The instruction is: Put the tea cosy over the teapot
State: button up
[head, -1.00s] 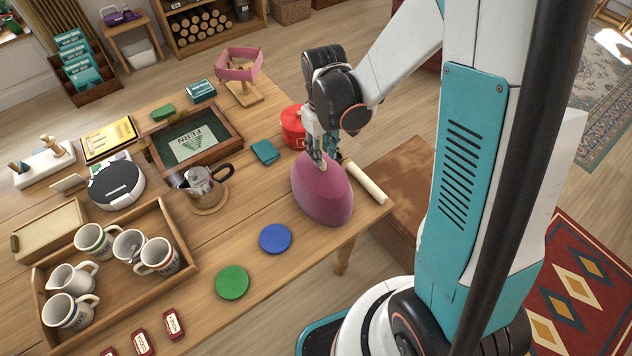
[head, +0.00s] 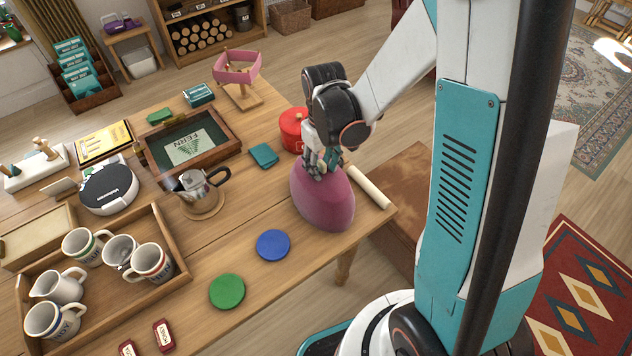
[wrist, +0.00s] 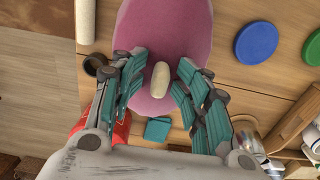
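The pink domed tea cosy (head: 325,205) stands on the table near its right edge. The wrist view also shows the cosy (wrist: 165,30), with a cream oval knob (wrist: 161,79) on its top. My gripper (head: 320,170) is right over the cosy, pointing down. In the wrist view my gripper (wrist: 160,68) is open, its fingers on either side of the knob with gaps to it. The silver teapot (head: 191,182) with a black handle stands uncovered on a round wooden board (head: 206,208), left of the cosy.
A rolling pin (head: 370,187) and a red tin (head: 292,130) are close to the cosy. Blue (head: 273,245) and green (head: 227,291) discs lie in front. A wooden tray (head: 178,244) holds several mugs. A framed box (head: 236,142) stands behind the teapot.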

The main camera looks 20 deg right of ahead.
jog(key=shift+s, duration=0.1)
jog(key=shift+c, duration=0.2)
jog(key=shift+r+p, duration=0.3)
jog(key=shift+r, duration=0.1)
jog(key=c, duration=0.6)
jog(key=shift+r+p, duration=0.7)
jog(key=shift+r, duration=0.4)
grip_shut()
